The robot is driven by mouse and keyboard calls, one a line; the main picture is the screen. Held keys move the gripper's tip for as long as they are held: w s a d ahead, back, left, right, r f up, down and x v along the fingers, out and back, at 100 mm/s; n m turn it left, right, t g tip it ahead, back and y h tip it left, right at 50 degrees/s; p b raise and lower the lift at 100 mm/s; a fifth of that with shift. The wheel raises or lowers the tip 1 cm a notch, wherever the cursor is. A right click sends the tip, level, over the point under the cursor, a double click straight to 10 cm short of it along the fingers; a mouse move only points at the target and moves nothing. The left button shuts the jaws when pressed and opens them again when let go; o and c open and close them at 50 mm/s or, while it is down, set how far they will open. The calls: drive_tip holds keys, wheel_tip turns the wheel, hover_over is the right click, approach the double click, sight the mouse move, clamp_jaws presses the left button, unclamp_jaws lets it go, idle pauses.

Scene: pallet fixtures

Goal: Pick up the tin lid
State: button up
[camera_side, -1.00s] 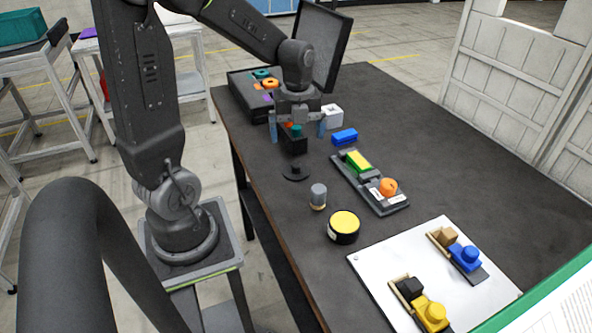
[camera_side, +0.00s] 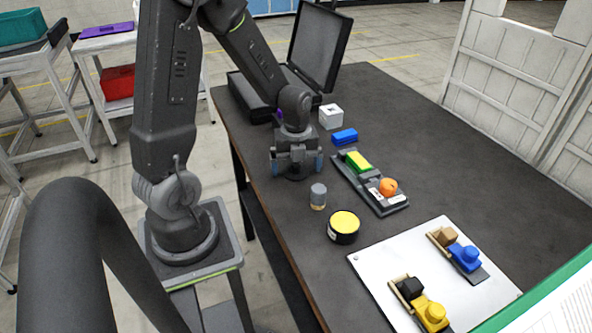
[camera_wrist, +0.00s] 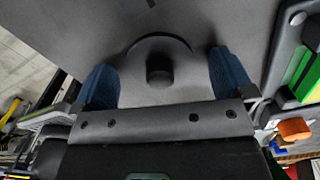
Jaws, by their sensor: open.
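The tin lid shows in the wrist view as a dark grey round disc with a short central knob (camera_wrist: 159,70). It lies flat on the dark table. My gripper (camera_side: 297,166) is open, its two blue fingers on either side of the lid's knob in the wrist view. The fingers look apart from the knob, and nothing is held. In the side view the gripper is low over the lid and hides most of it. How high the fingertips are above the table is hard to tell.
A grey cylinder (camera_side: 318,196) and a yellow-topped round tin (camera_side: 343,226) stand nearby in front. A dark tray (camera_side: 395,204) with green, yellow and orange parts lies to the right. A blue block (camera_side: 344,136), white cube (camera_side: 331,116) and open black case (camera_side: 252,96) are behind.

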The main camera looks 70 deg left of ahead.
drive_tip(key=shift+c, duration=0.5)
drive_tip(key=c, duration=0.9)
